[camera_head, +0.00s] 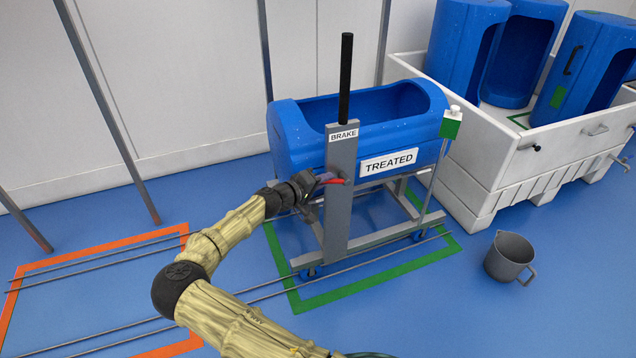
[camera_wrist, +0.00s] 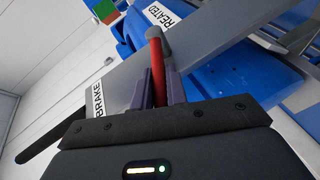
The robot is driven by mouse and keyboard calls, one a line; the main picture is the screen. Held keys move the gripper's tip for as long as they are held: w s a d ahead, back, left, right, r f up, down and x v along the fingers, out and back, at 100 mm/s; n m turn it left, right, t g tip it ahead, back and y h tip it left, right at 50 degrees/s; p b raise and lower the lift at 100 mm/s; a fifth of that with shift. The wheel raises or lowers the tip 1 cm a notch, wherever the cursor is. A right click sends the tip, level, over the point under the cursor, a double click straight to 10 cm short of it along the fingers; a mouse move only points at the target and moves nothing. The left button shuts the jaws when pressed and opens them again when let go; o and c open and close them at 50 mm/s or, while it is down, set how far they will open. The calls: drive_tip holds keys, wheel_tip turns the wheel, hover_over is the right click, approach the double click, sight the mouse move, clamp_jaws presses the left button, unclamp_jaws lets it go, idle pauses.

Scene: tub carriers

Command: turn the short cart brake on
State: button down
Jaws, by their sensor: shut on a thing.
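The short cart brake is a red lever (camera_head: 331,181) on the grey upright post (camera_head: 341,215) marked BRAKE, at the near side of the cart. The cart (camera_head: 370,238) carries a blue tub (camera_head: 305,135) labelled TREATED. My gripper (camera_head: 326,179) reaches the lever from the left. In the wrist view my gripper (camera_wrist: 159,92) has its fingers on both sides of the red lever (camera_wrist: 156,65), shut on it. The lever's lower end is hidden between the fingers. A tall black handle (camera_head: 346,78) stands on top of the post.
The cart stands on rails inside a green floor outline (camera_head: 400,270). An orange outline (camera_head: 95,255) lies to the left. A grey jug (camera_head: 509,256) stands on the floor at the right. A white crate (camera_head: 480,165) with blue tubs stands behind. Grey poles rise at the left and back.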

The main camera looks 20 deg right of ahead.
drive_tip(key=shift+s+d+f, duration=0.1)
drive_tip(key=c, duration=1.4)
unclamp_jaws()
drive_tip(key=shift+d, duration=0.1)
drive_tip(key=shift+a, duration=0.2)
drive_tip(key=shift+a, duration=0.25)
drive_tip(key=p+v, duration=0.3)
drive_tip(key=v, duration=1.3)
drive_tip(key=shift+s+a+r, duration=0.2)
drive_tip(key=shift+a+r, duration=0.05)
